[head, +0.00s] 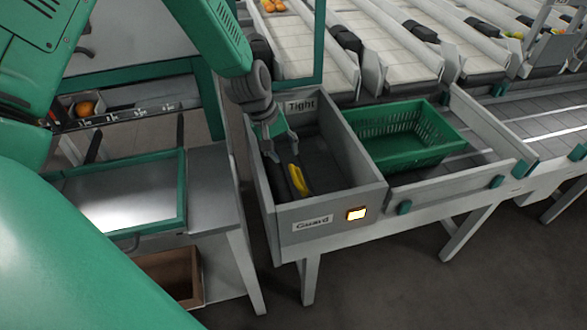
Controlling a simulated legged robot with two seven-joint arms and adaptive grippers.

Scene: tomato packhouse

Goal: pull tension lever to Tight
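The tension lever (300,181) has a yellow handle and sits low inside an open grey box, beside a dark bar. The box front carries a label reading Guard (312,224), and a label reading Tight (300,106) is on its back wall. My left gripper (282,154) reaches down into the box from above, behind the yellow handle in the picture. Its two fingers are spread with a gap between them and nothing seen in it. Whether a finger touches the lever I cannot tell. My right gripper is not in view.
The box walls (348,150) surround the lever closely. An empty green crate (405,135) stands right of the box on a conveyor. A metal table (210,190) is close on the left; the floor in front is clear.

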